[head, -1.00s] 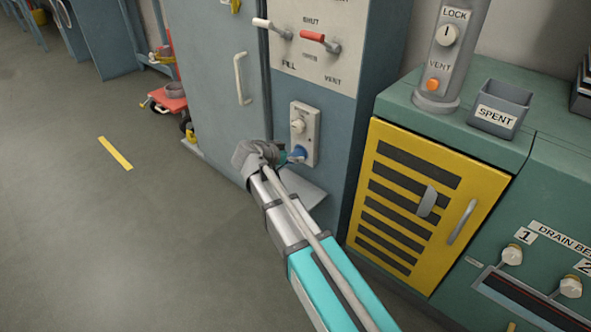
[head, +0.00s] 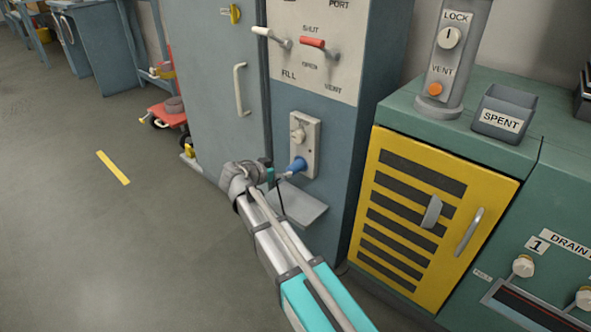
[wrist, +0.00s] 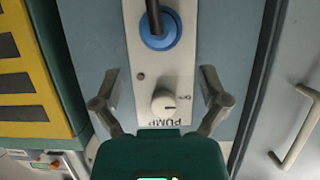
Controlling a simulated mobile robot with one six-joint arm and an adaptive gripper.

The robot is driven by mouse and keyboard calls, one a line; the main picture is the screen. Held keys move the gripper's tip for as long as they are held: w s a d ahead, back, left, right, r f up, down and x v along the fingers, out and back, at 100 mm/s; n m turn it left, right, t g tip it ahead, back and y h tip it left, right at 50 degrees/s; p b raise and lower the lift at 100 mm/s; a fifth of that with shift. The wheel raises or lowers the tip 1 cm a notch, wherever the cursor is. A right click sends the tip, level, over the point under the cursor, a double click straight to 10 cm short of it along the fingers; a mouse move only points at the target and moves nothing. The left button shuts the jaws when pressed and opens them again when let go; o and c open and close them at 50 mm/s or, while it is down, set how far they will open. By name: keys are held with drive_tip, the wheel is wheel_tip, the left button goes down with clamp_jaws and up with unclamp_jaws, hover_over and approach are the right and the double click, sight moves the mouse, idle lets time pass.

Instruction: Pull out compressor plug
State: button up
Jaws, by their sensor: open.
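The blue compressor plug (head: 297,165) sits at the lower part of the pale outlet plate (head: 312,150) on the blue-grey cabinet. In the wrist view the blue plug (wrist: 160,38) is at the top centre, against the plate, with a dark cable running up from it. My gripper (head: 268,172) is just left of the plug in the head view and apart from it. In the wrist view its two fingers (wrist: 160,85) are spread wide and empty, one on each side of the plate. A round white knob (wrist: 165,103) marked PUMP lies between them.
A small grey shelf (head: 298,205) juts out below the plate. A yellow slatted door (head: 430,215) stands to the right, and a tall door with a handle (head: 240,90) to the left. Red and white levers are above. The floor at left is mostly clear.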

sight(288, 170)
drive_tip(key=shift+b+x, duration=1.6)
drive_tip(key=shift+x, duration=2.75)
drive_tip(key=shift+c, duration=0.2)
clamp_jaws()
drive_tip(key=shift+s+a, duration=0.15)
drive_tip(key=shift+s+a, duration=0.25)
drive_tip(key=shift+s, duration=0.05)
drive_tip(key=shift+s+a, duration=0.2)
drive_tip(key=shift+s, duration=0.05)
drive_tip(key=shift+s+a, duration=0.45)
drive_tip(key=shift+s, duration=0.15)
